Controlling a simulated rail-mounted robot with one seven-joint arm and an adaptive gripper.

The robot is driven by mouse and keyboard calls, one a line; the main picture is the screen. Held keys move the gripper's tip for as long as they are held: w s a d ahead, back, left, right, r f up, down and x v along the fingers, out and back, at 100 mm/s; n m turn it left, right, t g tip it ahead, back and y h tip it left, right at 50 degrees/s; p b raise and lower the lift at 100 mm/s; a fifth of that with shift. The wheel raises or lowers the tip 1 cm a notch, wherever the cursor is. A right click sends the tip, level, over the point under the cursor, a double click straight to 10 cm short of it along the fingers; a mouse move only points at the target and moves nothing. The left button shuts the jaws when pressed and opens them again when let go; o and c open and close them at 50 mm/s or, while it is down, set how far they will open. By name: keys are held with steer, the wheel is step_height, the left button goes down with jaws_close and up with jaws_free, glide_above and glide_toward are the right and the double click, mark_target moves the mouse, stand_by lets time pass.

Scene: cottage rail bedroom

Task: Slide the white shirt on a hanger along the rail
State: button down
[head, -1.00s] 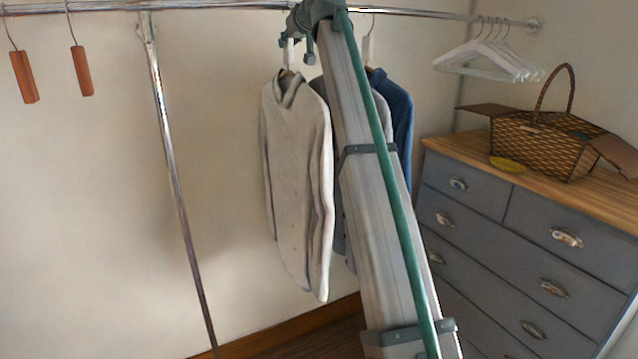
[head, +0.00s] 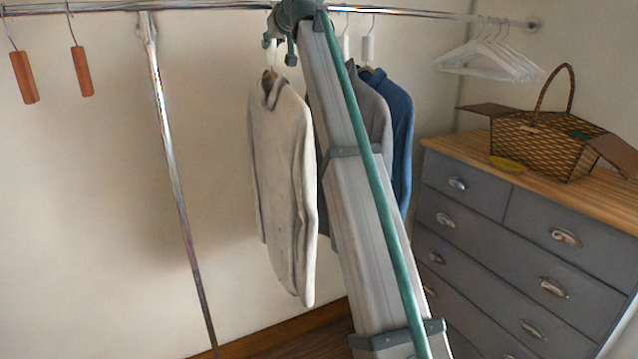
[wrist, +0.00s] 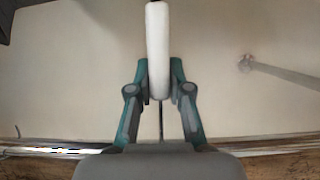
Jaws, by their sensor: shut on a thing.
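The white shirt (head: 275,190) hangs from its hanger on the metal rail (head: 220,8), left of my arm, its lower part swung slightly to the right. My gripper (head: 277,50) is up at the hanger's neck, just under the rail; its fingers are partly hidden by my arm's end. In the wrist view my gripper (wrist: 160,88) is shut on the hanger's white block (wrist: 158,50), which stands between the two teal and grey fingers. A strip of the rail (wrist: 50,150) crosses low in the wrist view.
A grey garment (head: 378,110) and a blue garment (head: 402,130) hang just right, partly behind my arm. Two orange tags (head: 24,77) hang far left, beyond the upright post (head: 172,150). White hangers (head: 485,58) hang at right above a dresser (head: 480,215) with a basket (head: 540,140).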

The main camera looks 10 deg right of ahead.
steer(key=shift+s+a, duration=0.2)
steer(key=shift+a, duration=0.35)
steer(key=shift+s+a, duration=0.2)
steer(key=shift+a, duration=0.4)
steer(key=shift+s+a, duration=0.3)
steer(key=shift+a, duration=0.5)
steer(key=shift+s+a, duration=0.25)
steer(key=shift+a, duration=0.5)
steer(key=shift+s+a, duration=0.3)
steer(key=shift+a, duration=0.5)
steer(key=c, duration=1)
jaws_free()
steer(key=shift+c, duration=0.6)
steer(key=shift+s, duration=0.1)
steer(key=p+v, duration=0.3)
steer(key=v, duration=1)
